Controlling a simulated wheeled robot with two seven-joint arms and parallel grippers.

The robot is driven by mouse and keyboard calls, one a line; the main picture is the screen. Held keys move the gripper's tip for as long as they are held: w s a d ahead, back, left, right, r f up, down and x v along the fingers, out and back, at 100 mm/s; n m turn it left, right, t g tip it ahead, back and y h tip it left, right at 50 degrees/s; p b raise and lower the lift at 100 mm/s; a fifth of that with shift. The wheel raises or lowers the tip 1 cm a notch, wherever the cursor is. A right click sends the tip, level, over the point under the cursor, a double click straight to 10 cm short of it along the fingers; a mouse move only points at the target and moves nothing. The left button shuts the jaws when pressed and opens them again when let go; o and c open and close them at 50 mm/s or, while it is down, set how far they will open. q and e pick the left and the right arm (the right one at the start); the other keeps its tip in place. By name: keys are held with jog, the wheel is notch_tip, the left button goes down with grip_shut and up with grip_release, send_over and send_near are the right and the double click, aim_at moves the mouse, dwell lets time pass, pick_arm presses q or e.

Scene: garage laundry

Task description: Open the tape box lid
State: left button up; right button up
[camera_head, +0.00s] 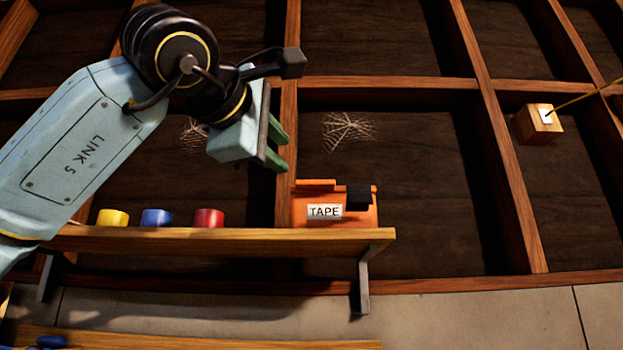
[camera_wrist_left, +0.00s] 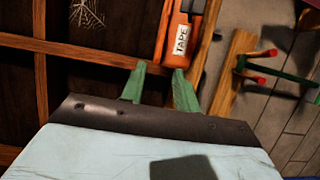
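The orange tape box (camera_head: 301,212) with a white TAPE label stands at the right end of the wooden shelf (camera_head: 220,235). A black piece (camera_head: 358,197) sits at its upper right front. I cannot tell how far its lid is raised. The box also shows in the left wrist view (camera_wrist_left: 177,58), beyond the fingertips. My left gripper (camera_head: 281,149) is above and to the left of the box, apart from it. Its two green fingers are spread with nothing between them, as the left wrist view (camera_wrist_left: 160,71) shows. My right gripper is not in view.
A yellow (camera_head: 112,217), a blue (camera_head: 156,217) and a red roll (camera_head: 209,218) stand on the shelf left of the box. A wooden block (camera_head: 538,123) with a yellow cord is at the right. The wall area right of the box is clear.

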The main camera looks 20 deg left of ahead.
aim_at(313, 182)
pick_arm(q)
jog(key=w+p, duration=0.1)
jog(key=w, duration=0.2)
jog(key=w+d+p, duration=0.1)
jog(key=w, duration=0.3)
jog(key=w+p, duration=0.1)
jog(key=w, duration=0.3)
jog(key=shift+w+d, duration=0.1)
jog(key=shift+d, duration=0.1)
jog(key=shift+w+p, duration=0.3)
jog(key=shift+w, duration=0.4)
jog(key=shift+c, duration=0.4)
grip_shut()
